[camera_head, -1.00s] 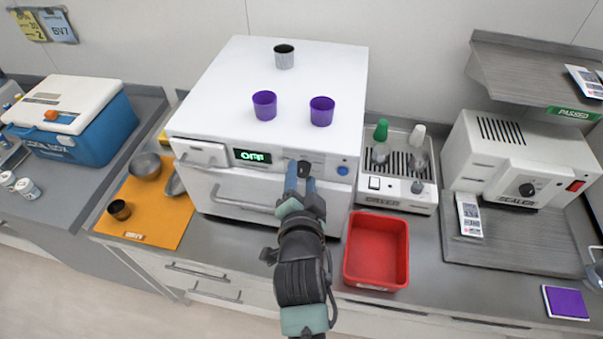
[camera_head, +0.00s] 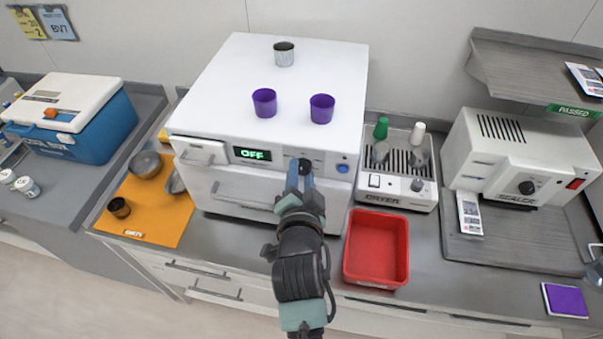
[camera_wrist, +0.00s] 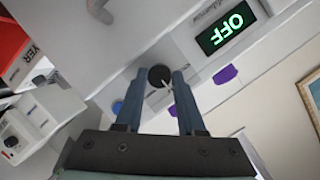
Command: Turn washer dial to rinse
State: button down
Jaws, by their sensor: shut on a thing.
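The white washer (camera_head: 235,200) stands on the counter, its green display (camera_head: 252,154) reading OFF. In the wrist view the display (camera_wrist: 226,27) appears upside down. The round black dial (camera_head: 305,166) sits on the front panel, right of the display. In the wrist view the dial (camera_wrist: 160,76) shows between my two blue fingertips, with a pale pointer line on its face. My gripper (camera_head: 300,174) is at the panel, shut on the dial; its fingers hide part of the panel below it. A blue button (camera_head: 343,168) is to the right.
Two purple cups (camera_head: 264,102) and a metallic cup (camera_head: 284,54) stand on the washer top. A dryer (camera_head: 395,180) and a red bin (camera_head: 376,249) are close on the right. An orange mat (camera_head: 160,222) with bowls is on the left.

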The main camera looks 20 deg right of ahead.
jog(key=n, duration=0.1)
jog(key=n+g+h+b, duration=0.1)
jog(key=n, duration=0.2)
jog(key=shift+w+a+f+g+h+b, duration=0.1)
jog(key=shift+a+g+h+b, duration=0.2)
jog(key=shift+h+b, duration=0.1)
jog(key=n+g+h+b, duration=0.1)
jog(key=n+h+b, duration=0.1)
jog(key=n, duration=0.2)
jog(key=shift+n, duration=0.3)
dwell(0.4)
jog(key=c, duration=0.8)
grip_release()
jog(key=b+v, duration=0.3)
jog(key=v, duration=1)
jog(key=shift+w, duration=0.15)
